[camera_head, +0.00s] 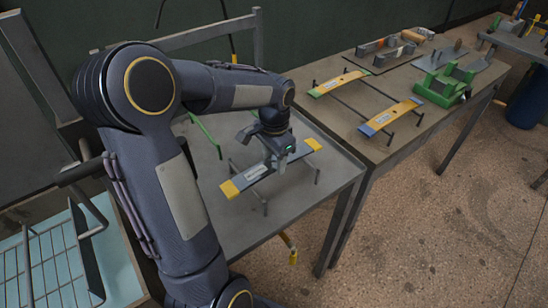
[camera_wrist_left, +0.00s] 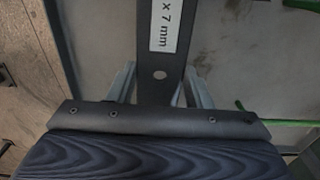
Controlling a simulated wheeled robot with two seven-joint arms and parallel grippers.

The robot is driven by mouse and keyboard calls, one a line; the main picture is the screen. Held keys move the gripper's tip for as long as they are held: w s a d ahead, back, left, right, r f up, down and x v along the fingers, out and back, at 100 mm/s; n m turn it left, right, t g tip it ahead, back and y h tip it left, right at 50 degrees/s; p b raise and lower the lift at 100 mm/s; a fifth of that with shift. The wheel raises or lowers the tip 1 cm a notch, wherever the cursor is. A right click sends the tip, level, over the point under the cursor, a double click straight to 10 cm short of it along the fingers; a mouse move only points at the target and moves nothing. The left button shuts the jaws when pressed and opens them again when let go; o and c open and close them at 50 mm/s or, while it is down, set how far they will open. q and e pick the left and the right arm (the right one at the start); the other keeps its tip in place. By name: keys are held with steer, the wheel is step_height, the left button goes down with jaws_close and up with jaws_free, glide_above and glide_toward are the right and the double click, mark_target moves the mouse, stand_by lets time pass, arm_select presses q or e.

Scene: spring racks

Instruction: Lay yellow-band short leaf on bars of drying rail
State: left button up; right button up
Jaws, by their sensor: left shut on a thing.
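The yellow-band short leaf (camera_head: 256,172) is a dark strip with yellow ends and a white label. My left gripper (camera_head: 278,160) is shut on it near its middle. In the left wrist view the leaf (camera_wrist_left: 160,95) runs between the two fingers (camera_wrist_left: 160,85), and its label ends in "x 7 mm". Under the leaf on the grey table is a rail with thin dark bars and upright end pegs (camera_head: 265,206). The leaf lies across these bars; whether it touches them or hangs just above, I cannot tell. My right gripper is out of view.
Green bars (camera_head: 208,133) stand behind my left arm on the grey table (camera_head: 240,228).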

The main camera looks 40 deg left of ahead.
mark_target(274, 162)
arm_select(q)
steer(key=shift+f, duration=0.25)
steer(key=o, duration=1.3)
steer(key=shift+r, duration=0.4)
step_height(274, 162, up, 11)
steer(key=p, duration=0.1)
steer(key=s+d+f+n+t+h, duration=0.1)
steer(key=s+d+t, duration=0.1)
steer(key=s+d, duration=0.2)
steer(key=s+d+f+n+t+h, duration=0.1)
steer(key=s+d+f+n, duration=0.1)
steer(key=s+d, duration=0.3)
steer(key=s+d+f+n+t+h, duration=0.1)
steer(key=s+d, duration=0.3)
steer(key=s, duration=0.4)
steer(key=shift+s+d+f+n+t+h, duration=0.15)
steer(key=shift+d+n+t+h, duration=0.25)
steer(key=shift+t, duration=0.4)
steer(key=shift+a, duration=0.1)
